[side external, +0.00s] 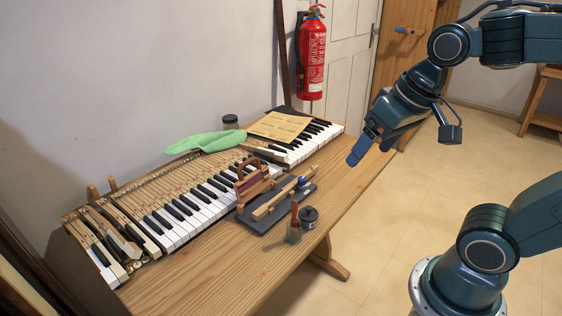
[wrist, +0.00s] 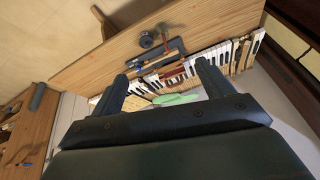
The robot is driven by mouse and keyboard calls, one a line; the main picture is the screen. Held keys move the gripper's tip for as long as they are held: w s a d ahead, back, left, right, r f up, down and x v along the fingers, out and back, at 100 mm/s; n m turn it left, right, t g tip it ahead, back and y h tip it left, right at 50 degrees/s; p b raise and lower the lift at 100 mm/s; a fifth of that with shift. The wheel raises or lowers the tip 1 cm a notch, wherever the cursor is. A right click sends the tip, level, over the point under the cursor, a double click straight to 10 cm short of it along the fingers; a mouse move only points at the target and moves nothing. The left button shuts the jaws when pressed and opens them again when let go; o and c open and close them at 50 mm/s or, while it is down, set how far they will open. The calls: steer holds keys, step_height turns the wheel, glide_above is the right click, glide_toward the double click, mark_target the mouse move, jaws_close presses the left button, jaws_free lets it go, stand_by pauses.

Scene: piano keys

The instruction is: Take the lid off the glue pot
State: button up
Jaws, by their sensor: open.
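A small dark round pot (side external: 308,217), which looks like the glue pot, stands on the wooden bench near its front edge. Its top looks dark and covered, but the lid is too small to make out clearly. The pot also shows in the wrist view (wrist: 146,41), beyond my fingertips. My gripper (side external: 373,146) is open and empty, held in the air above and to the right of the pot, well apart from it. In the wrist view both fingers (wrist: 162,72) stand wide apart with nothing between them.
A brush-like tool (side external: 294,222) stands close beside the pot. A dark tray (side external: 258,222) with wooden tools lies behind it. The piano keyboard (side external: 200,207), a green cloth (side external: 205,142) and a dark jar (side external: 230,122) are farther back. The bench's right end (side external: 365,165) is bare.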

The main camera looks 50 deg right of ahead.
steer(key=w+d+f+m+g, duration=0.2)
steer(key=w+d+f+m, duration=0.2)
steer(key=w+f+m, duration=0.2)
steer(key=w+d+f+m+g, duration=0.2)
steer(key=w+d+f+m, duration=0.3)
steer(key=w+f+m, duration=0.2)
steer(key=w+f, duration=0.2)
steer(key=w, duration=0.2)
steer(key=shift+w+f+g, duration=0.3)
steer(key=shift+w+f, duration=0.05)
steer(key=shift+f, duration=0.05)
steer(key=shift+f, duration=0.1)
glide_above(309, 207)
steer(key=f, duration=0.8)
steer(key=shift+d+f, duration=0.2)
steer(key=shift+d, duration=0.1)
steer(key=shift+a+f, duration=0.2)
steer(key=shift+f, duration=2.4)
